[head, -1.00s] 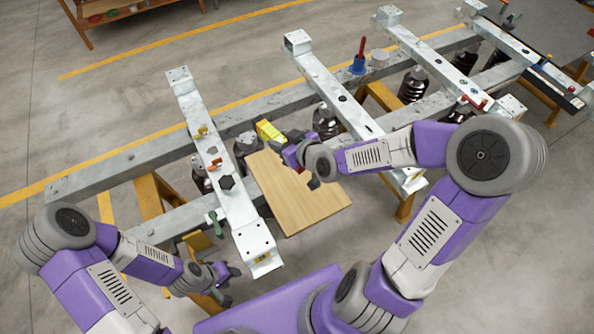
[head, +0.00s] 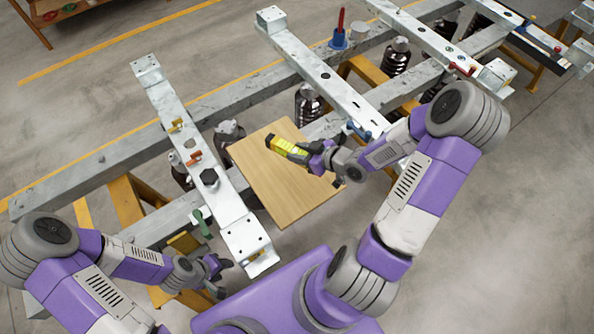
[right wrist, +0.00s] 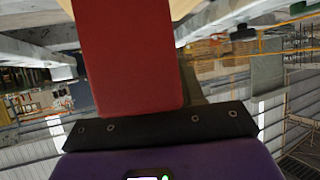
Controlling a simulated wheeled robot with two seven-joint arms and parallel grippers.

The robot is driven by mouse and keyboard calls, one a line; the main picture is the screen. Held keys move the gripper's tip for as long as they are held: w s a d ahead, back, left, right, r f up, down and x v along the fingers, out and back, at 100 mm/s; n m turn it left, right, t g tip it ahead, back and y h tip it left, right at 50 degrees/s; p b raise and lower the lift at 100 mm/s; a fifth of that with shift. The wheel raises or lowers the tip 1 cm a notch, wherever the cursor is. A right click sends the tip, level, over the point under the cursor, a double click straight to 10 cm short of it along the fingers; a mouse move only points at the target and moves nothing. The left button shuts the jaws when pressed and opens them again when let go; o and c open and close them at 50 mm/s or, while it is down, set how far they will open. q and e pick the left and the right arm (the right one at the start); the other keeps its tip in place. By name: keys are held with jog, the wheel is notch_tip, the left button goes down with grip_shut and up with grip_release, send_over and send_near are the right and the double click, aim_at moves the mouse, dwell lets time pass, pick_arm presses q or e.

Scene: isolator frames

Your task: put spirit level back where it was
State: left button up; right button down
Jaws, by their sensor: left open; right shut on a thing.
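The yellow and black spirit level (head: 288,149) is held in my right gripper (head: 314,157). It shows over the wooden board (head: 270,190) in the head view; its height above the board is hard to judge. The gripper is shut on the level's right end, and the yellow part points to the left. In the right wrist view a broad red piece fills the middle, and I cannot tell what it is. My left gripper (head: 219,274) is open and empty, near the front end of the left white beam (head: 232,217).
Several white crossbeams lie over long grey rails (head: 85,170). The left beam carries a green clamp (head: 203,222), a black knob (head: 209,177) and yellow and red pieces. A blue clamp (head: 357,130) sits by the middle beam (head: 318,77).

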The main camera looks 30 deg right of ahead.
notch_tip(320, 180, down, 8)
jog(key=b, duration=0.3)
jog(key=shift+w+f, duration=0.1)
jog(key=shift+f, duration=0.15)
jog(key=shift+r, duration=0.1)
jog(key=c, duration=1.1)
grip_release()
jog(key=shift+f, duration=0.2)
jog(key=o, duration=0.4)
